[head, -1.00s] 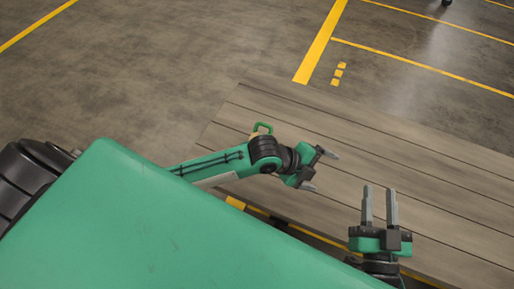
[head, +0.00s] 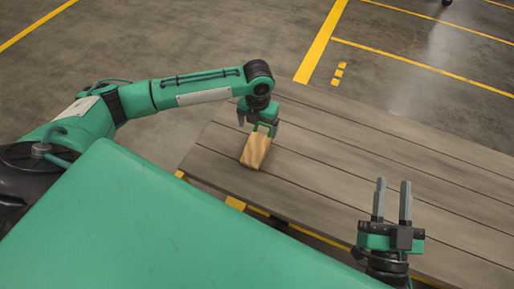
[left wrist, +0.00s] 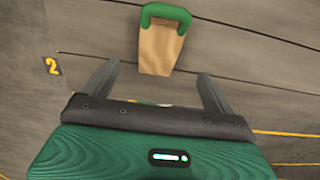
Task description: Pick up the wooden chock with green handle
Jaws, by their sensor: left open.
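The wooden chock (head: 255,152) stands on the grey plank table near its left end in the head view. Its green handle (left wrist: 166,12) shows at the top of the left wrist view, above the chock's wooden body (left wrist: 160,49). My left gripper (head: 257,122) is over the handle in the head view, pointing down, and partly hides it. In the left wrist view its two fingers are spread apart, with the chock ahead of and between them, and nothing is held. My right gripper (head: 392,200) is at the lower right over the table's near edge, fingers apart, empty.
The plank table (head: 400,165) is otherwise bare to the right of the chock. Yellow lines (head: 322,40) mark the concrete floor beyond.

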